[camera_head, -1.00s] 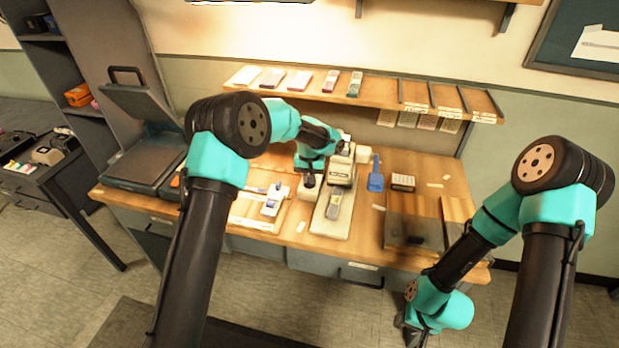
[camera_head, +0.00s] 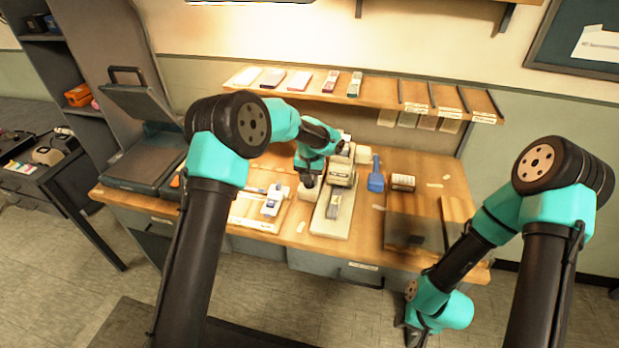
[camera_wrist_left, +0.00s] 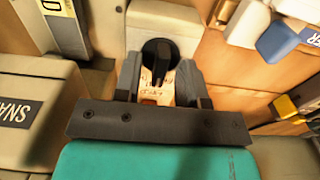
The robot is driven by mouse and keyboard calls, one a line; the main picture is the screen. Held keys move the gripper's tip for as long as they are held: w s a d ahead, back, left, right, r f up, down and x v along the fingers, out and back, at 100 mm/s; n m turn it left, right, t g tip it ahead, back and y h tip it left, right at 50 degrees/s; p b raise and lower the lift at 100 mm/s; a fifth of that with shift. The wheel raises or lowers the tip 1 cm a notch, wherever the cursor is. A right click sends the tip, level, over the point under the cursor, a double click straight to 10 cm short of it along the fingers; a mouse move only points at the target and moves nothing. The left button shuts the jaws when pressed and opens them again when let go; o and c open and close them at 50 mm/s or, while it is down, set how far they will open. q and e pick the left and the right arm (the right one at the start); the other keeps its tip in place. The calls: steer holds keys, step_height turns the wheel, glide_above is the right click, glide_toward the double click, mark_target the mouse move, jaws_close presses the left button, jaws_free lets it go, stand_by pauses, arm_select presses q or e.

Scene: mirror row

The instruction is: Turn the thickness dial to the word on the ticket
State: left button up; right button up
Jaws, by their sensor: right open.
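The thickness dial is a black round knob (camera_wrist_left: 158,60) with a raised ridge, on a pale block (camera_wrist_left: 160,24) in the left wrist view. My left gripper (camera_wrist_left: 158,78) has its fingers apart, one on each side of the knob; contact is not clear. A pale face with handwritten words (camera_wrist_left: 156,92) shows below the knob; the words are too small to read surely. In the head view my left gripper (camera_head: 309,180) is over the small white dial block (camera_head: 307,192). My right gripper (camera_head: 415,335) hangs open and low at the front right. I cannot pick out the ticket surely.
A pale machine (camera_head: 333,215) stands right beside the dial block, and a board with a blue-and-white item (camera_head: 271,203) lies to its left. A blue tool (camera_head: 376,178) and a stamp-like block (camera_head: 403,182) lie further right. A shelf (camera_head: 385,92) runs behind.

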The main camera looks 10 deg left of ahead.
arm_select(q)
step_height(320, 180, up, 17)
steer(key=shift+r, duration=0.2)
stand_by(0.7)
